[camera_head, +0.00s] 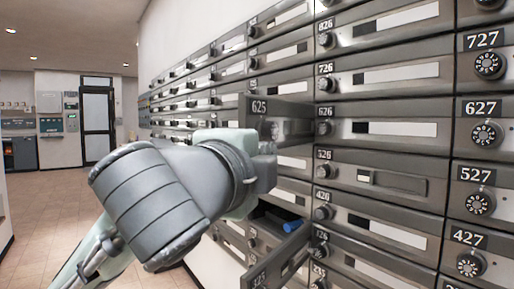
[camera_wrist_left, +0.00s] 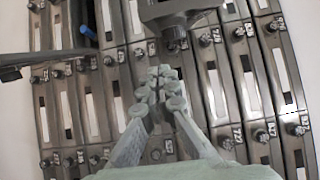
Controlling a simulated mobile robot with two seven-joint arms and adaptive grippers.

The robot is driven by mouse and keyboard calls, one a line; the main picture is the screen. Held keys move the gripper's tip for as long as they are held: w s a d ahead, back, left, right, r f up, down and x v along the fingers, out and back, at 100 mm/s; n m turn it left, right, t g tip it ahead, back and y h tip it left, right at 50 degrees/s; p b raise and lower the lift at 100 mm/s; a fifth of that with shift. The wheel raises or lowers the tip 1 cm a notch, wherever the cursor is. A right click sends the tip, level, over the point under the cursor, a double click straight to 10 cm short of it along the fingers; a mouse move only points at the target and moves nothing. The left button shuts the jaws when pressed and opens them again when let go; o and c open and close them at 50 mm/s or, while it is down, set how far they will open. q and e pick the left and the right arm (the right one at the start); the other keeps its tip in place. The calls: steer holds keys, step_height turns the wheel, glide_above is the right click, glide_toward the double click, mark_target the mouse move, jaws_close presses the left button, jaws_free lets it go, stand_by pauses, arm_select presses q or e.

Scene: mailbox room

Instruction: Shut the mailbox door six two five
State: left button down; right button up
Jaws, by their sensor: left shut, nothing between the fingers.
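The mailbox door 625 (camera_head: 281,113) stands open in the head view, swung out from the wall of boxes, with its number plate at the upper left. My left arm covers its lower left part and most of its box. My left gripper (camera_wrist_left: 160,84) is shut and empty in the wrist view, its fingertips together in front of the box fronts. In the head view the fingers are hidden behind my wrist, close to door 625. A dark open door with a knob (camera_wrist_left: 178,22) is just beyond the fingertips in the wrist view; I cannot read its number.
A second open door (camera_head: 278,262) sticks out below, near a blue object (camera_head: 292,226) in a box. That blue object (camera_wrist_left: 88,36) also shows in the wrist view. Closed boxes with knobs fill the wall on the right. The tiled floor (camera_head: 45,205) at left is clear.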

arm_select(q)
steer(key=w+a+p, duration=0.1)
steer(key=w, duration=0.6)
steer(key=shift+a, duration=0.4)
arm_select(e)
steer(key=shift+g, duration=0.3)
steer(key=shift+s+d+f, duration=0.25)
steer(key=shift+s+f, duration=0.45)
steer(key=shift+f, duration=0.35)
steer(key=shift+s+d+f, duration=0.2)
steer(key=shift+s+f, duration=0.45)
steer(key=shift+f, duration=0.35)
